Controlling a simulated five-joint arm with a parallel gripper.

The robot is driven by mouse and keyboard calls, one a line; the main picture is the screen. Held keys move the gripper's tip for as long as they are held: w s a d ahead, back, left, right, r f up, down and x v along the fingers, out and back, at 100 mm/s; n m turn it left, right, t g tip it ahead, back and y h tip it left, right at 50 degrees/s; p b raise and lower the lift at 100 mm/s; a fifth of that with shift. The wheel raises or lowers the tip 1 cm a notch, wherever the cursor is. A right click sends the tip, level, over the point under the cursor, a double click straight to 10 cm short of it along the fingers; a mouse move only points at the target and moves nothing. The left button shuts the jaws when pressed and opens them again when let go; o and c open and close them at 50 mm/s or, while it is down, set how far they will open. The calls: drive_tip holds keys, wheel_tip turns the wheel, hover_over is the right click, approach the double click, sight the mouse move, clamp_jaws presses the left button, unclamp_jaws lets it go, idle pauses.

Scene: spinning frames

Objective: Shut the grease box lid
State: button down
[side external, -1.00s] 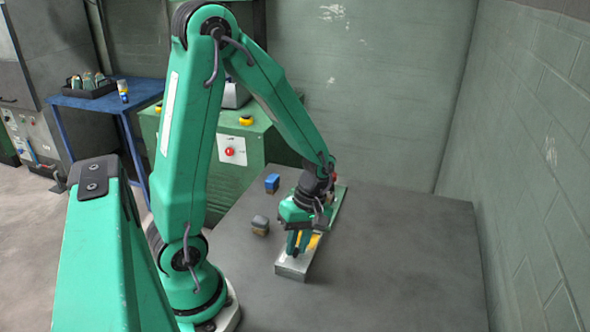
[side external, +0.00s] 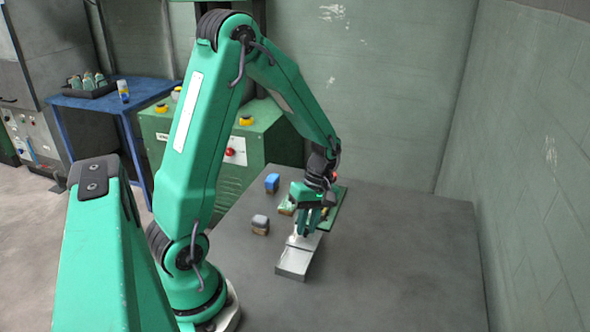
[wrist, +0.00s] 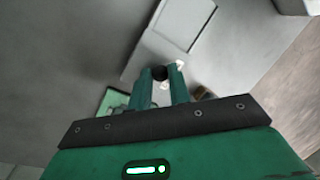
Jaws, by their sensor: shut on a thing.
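The grease box (side external: 293,267) is a long grey metal box on the table, its near end toward the side camera. In the wrist view its grey top shows a rectangular outlined panel (wrist: 182,22). My gripper (side external: 306,230) is over the far part of the box. In the wrist view my gripper (wrist: 159,73) is shut on a small round black knob (wrist: 159,73) between its fingertips. No yellow shows inside the box now. My fingers hide part of the far end, so I cannot tell whether the lid is fully seated.
A grey-topped block (side external: 260,225), a blue block (side external: 272,182) and a green-topped block (side external: 286,207) stand left of the box. A green mat (side external: 335,208) lies at the far right of it. The table's right side (side external: 410,255) is clear.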

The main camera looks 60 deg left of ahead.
drive_tip(key=shift+w+a, duration=0.15)
drive_tip(key=shift+w, duration=0.15)
drive_tip(key=c, duration=1.3)
unclamp_jaws()
drive_tip(key=shift+s, duration=0.1)
drive_tip(key=shift+r, duration=0.15)
drive_tip(key=v, duration=0.7)
drive_tip(key=shift+r, duration=0.3)
drive_tip(key=shift+r, duration=0.1)
drive_tip(key=s+d+r+m+t+y, duration=0.1)
drive_tip(key=s+d+r+m+t, duration=0.7)
drive_tip(key=m, duration=1)
drive_tip(key=shift+s+d+r, duration=0.75)
drive_tip(key=shift+d+r, duration=0.55)
drive_tip(key=shift+r, duration=0.75)
